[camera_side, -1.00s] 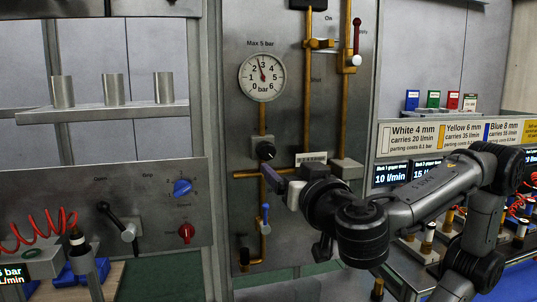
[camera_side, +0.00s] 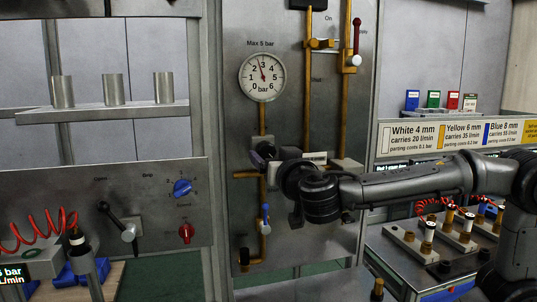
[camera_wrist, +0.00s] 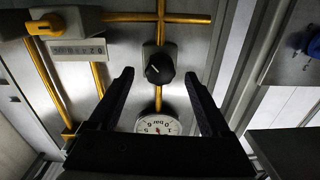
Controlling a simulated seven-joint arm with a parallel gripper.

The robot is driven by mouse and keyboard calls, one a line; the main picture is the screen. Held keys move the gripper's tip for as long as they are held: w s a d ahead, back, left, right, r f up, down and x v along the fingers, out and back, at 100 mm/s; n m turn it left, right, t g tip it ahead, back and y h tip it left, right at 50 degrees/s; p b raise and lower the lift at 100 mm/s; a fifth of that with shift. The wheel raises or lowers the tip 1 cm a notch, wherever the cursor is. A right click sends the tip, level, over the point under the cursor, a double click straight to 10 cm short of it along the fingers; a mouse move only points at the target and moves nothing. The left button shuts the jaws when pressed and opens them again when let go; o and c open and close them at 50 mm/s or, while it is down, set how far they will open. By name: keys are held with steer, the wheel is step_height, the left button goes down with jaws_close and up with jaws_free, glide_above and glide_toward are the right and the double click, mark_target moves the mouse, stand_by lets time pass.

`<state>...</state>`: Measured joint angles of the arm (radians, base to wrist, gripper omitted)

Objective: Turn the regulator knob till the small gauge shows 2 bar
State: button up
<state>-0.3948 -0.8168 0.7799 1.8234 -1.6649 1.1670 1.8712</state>
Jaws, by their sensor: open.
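The black regulator knob (camera_wrist: 158,66) sits on a brass pipe on the grey panel. In the side view the knob (camera_side: 266,149) is partly covered by my gripper (camera_side: 258,160). In the wrist view my gripper (camera_wrist: 158,75) is open, with one fingertip on each side of the knob and a visible gap on both sides. The white round gauge (camera_side: 262,75) is above the knob in the side view. Its needle points a little left of the top, between 2 and 3, closer to 3. The gauge also shows inverted and partly cut off in the wrist view (camera_wrist: 158,126).
A blue-handled valve (camera_side: 265,218) hangs below the knob, and a red lever (camera_side: 356,35) is at the upper right. A small pale display (camera_side: 315,157) is right of the knob, behind my wrist. A panel with blue and red knobs (camera_side: 183,188) stands left.

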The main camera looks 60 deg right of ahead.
mark_target(265, 150)
steer(key=shift+x, duration=1.4)
jaws_close()
